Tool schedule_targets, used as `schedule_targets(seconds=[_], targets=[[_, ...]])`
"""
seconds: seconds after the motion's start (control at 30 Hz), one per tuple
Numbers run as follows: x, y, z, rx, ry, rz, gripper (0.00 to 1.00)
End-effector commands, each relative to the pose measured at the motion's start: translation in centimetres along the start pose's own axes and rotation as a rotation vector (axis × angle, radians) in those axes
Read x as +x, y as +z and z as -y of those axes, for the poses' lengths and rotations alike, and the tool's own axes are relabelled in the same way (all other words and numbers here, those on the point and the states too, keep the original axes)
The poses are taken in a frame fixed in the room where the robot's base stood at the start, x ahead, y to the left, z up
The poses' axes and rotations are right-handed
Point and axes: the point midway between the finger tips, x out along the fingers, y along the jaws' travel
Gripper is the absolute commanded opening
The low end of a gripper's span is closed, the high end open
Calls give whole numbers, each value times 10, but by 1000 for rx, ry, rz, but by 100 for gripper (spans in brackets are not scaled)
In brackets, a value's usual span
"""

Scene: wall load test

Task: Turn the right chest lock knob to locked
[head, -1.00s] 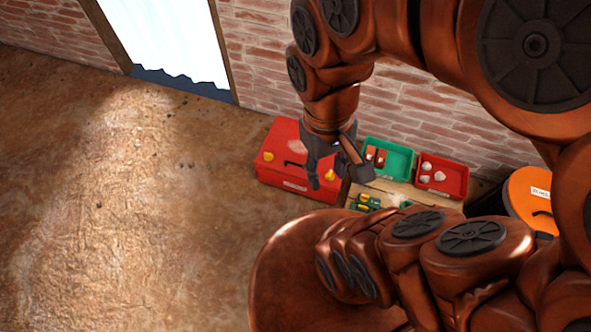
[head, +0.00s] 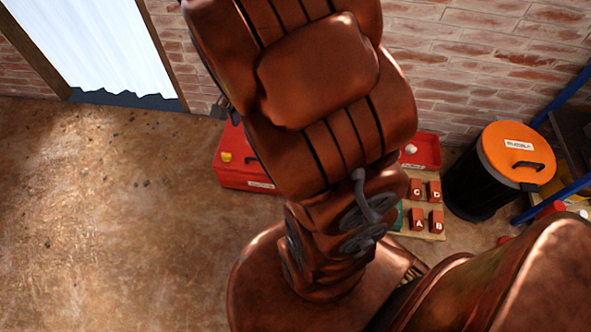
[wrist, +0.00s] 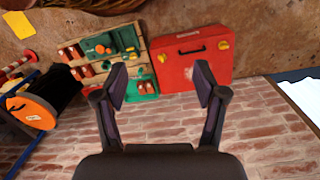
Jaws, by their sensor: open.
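The red chest (head: 247,178) stands on the floor by the brick wall, partly hidden by my arm in the head view. One yellow knob (head: 226,157) shows there at its left; its right side is covered. The wrist view is upside down and shows the chest (wrist: 192,71) with a black handle, a yellow knob (wrist: 163,58) beside the board and another yellow knob (wrist: 223,45) at the far end. My gripper (wrist: 161,84) is open and empty, its fingers apart in front of the chest in the picture. I see no contact with a knob.
A wooden board (wrist: 140,45) with green and red bins and lettered red blocks lies beside the chest. A black barrel with an orange lid (head: 515,152) and blue shelving stand right of it. A bright doorway (head: 85,45) is at left; the floor there is clear.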

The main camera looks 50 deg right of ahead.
Motion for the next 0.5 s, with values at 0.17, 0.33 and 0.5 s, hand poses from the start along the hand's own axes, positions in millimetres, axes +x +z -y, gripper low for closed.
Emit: schedule_targets(seconds=[0.17, 0.33, 0.5], targets=[[80, -61, 13, 280, -8, -14, 71], [147, -115, 18, 532, -24, -30, 71], [223, -164, 15, 778, -34, -36, 71]])
